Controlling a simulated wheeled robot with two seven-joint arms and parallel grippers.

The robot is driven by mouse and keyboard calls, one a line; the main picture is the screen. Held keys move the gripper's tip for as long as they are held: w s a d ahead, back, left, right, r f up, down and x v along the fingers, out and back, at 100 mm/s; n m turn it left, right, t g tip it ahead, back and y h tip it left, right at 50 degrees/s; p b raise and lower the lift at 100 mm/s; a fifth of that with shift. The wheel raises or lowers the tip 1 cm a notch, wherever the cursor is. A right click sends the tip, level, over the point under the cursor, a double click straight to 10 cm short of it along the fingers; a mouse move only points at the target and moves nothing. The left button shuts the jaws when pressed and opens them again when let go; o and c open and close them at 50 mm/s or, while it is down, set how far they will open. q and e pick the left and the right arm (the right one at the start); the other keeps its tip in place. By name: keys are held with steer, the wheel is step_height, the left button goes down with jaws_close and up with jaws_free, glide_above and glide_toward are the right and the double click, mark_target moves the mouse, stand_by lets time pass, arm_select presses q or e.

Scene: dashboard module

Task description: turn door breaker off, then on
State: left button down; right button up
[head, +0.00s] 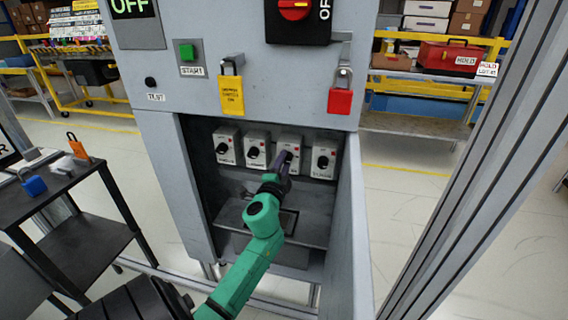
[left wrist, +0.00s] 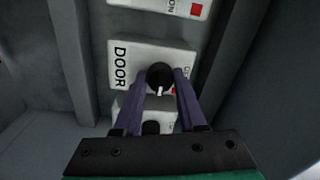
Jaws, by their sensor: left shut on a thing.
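The door breaker (left wrist: 122,62) is a pale plate labelled DOOR in the left wrist view. In the head view it is the third from the left (head: 292,142) in a row of breakers in the open cabinet bay. Its round black knob (left wrist: 160,76) has a white mark pointing toward the bottom of the wrist picture. My left gripper (head: 284,162) reaches into the bay, its two dark fingers shut on the knob, one on each side. The fingers partly hide the plate's red patch and further lettering. My right gripper is not in view.
Other breakers (head: 227,148) flank the door one closely. An open door panel (head: 350,230) stands right of my arm. A black cart (head: 75,195) stands at the left.

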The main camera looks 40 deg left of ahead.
arm_select(q)
steer(key=shift+c, duration=2.4)
jaws_free()
steer(key=shift+a+r, duration=0.1)
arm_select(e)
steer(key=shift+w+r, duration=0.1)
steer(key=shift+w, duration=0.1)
arm_select(q)
steer(key=b+v, duration=0.2)
steer(key=v, duration=1.2)
steer(key=shift+s, duration=0.25)
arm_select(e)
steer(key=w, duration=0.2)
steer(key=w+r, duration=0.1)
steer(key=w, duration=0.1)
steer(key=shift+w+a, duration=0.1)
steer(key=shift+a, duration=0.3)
